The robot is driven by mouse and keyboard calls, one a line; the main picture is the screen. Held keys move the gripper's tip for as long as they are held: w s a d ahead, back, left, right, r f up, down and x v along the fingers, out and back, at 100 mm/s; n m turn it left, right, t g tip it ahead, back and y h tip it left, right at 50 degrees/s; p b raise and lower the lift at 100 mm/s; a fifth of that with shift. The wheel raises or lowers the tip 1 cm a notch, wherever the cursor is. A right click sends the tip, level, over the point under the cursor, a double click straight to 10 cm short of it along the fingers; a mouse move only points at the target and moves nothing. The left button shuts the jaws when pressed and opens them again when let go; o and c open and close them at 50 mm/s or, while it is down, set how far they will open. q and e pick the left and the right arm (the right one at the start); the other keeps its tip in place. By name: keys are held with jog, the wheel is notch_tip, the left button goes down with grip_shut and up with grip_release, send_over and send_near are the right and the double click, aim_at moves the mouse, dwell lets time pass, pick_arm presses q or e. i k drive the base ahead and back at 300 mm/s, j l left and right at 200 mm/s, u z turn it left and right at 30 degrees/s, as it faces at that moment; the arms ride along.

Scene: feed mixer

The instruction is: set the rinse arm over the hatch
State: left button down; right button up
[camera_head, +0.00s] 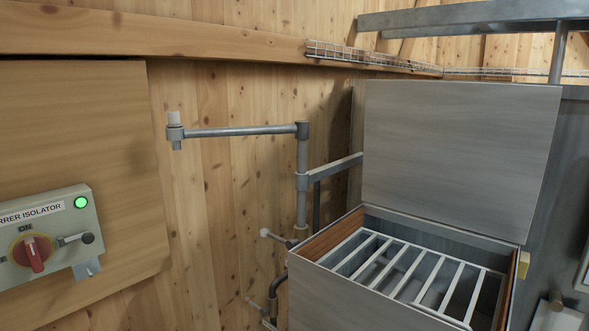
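The rinse arm (240,131) is a grey horizontal pipe on an upright post (302,185). It points left, away from the hatch, and ends in a fitting with a pale cap (174,130) in front of the wooden wall. The hatch (350,262) is a grey box opening with a wood-coloured inner edge and a pale bar grate (410,274) across it. Its grey lid (455,150) stands raised behind the opening. Neither of my grippers is in view.
A grey isolator box (45,240) with a red switch (34,254) and a lit green lamp (81,202) is on a wooden panel at left. A metal rail (470,15) crosses the top right. Pipes with small handles (274,290) sit below the post.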

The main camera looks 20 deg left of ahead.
aim_at(301, 129)
jog(key=i+j+u, duration=0.65)
jog(key=i+j, duration=0.1)
